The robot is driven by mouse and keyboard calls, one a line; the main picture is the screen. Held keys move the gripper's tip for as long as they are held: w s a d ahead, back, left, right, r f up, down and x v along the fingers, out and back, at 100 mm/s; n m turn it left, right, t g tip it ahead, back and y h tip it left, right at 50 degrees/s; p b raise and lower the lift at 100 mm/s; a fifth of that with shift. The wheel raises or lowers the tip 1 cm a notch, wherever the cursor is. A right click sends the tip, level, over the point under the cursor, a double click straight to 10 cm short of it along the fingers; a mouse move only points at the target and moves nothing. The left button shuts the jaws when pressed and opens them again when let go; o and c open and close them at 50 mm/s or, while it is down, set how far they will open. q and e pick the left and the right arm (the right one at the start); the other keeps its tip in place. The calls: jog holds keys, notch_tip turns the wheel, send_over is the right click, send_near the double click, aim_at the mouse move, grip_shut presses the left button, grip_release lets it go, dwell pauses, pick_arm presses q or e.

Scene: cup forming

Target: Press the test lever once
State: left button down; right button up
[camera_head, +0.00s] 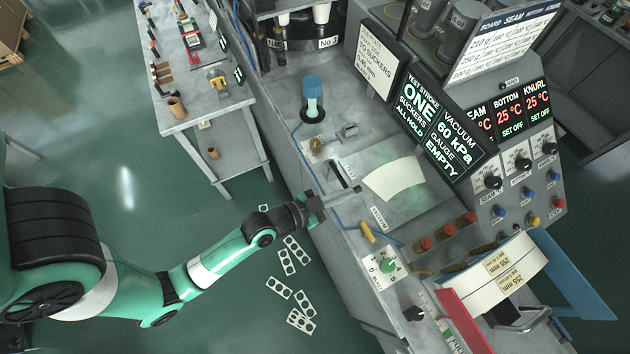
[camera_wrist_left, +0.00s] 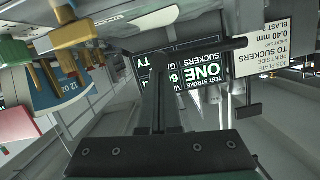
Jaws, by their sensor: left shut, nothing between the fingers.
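My left gripper (camera_head: 352,190) is shut and empty, reaching over the near edge of the machine bench. In the left wrist view its fingers (camera_wrist_left: 158,75) point away from the camera. A dark bar with a rounded end (camera_wrist_left: 205,50), which looks like the test lever, crosses at the fingertips; I cannot tell whether they touch. In the head view the lever is hard to make out beside the fingertips. A display (camera_head: 437,125) reads test stroke ONE, suckers ALL HOLD, vacuum 60 kPa and gauge EMPTY. It also shows in part in the left wrist view (camera_wrist_left: 205,72).
A pale curved blank (camera_head: 394,179) lies on the bench beyond the gripper. A yellow handle (camera_head: 367,232) and red knobs (camera_head: 448,230) stand to the right. A blue-topped cylinder (camera_head: 312,97) stands further back. Punched offcuts (camera_head: 287,262) lie on the floor.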

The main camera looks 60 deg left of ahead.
pick_arm(q)
jog(key=b+v, duration=0.3)
jog(key=v, duration=0.7)
jog(key=shift+d, duration=0.1)
dwell(0.3)
